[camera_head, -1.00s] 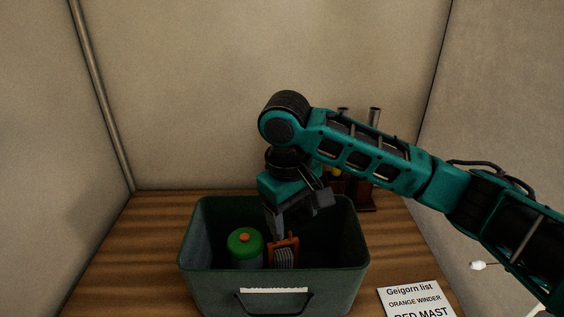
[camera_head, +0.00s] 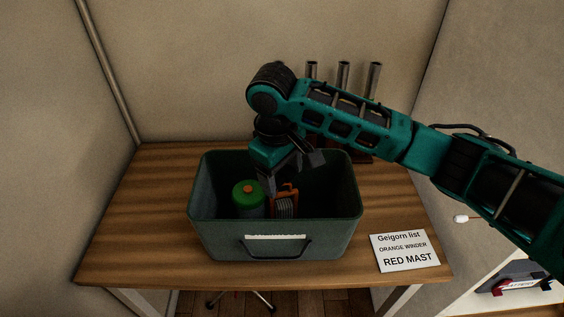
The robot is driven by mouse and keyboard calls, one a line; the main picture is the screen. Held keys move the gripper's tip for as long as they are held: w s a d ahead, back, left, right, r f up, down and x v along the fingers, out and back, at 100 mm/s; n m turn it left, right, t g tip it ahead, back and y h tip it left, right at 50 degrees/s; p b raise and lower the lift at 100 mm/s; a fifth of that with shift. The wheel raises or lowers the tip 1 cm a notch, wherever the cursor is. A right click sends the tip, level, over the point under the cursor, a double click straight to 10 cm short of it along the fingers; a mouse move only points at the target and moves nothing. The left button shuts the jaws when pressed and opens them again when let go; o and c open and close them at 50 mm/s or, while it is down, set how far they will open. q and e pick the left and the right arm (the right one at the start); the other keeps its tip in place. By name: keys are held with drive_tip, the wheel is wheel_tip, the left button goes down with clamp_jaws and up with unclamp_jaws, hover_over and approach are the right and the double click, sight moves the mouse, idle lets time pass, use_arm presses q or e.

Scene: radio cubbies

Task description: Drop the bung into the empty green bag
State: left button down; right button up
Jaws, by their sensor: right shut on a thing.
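A dark grey-green bin (camera_head: 218,240) with a black front handle stands on the wooden desk. It is not empty: a green canister (camera_head: 243,207) with an orange cap stands inside at the left. An orange winder (camera_head: 286,206) with a grey coil is beside it. My right gripper (camera_head: 269,187) reaches down into the bin, its fingers at the winder's upper left. It is shut on the orange winder, though the contact is partly hidden. I see no bung and no separate green bag. My left gripper is out of view.
A white card (camera_head: 405,252) reading "Geigorn list, ORANGE WINDER, RED MAST" lies at the desk's right front. A holder with upright metal tubes (camera_head: 343,75) stands behind my right arm. The desk (camera_head: 150,215) is clear left of the bin. Walls close in behind and beside it.

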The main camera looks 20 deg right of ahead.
drive_tip(key=shift+f, duration=0.15)
drive_tip(key=o, duration=1.1)
wheel_tip(320, 180, up, 13)
drive_tip(key=a, duration=0.1)
drive_tip(key=shift+s+a, duration=0.15)
drive_tip(key=shift+s, duration=0.25)
drive_tip(key=shift+f, duration=0.1)
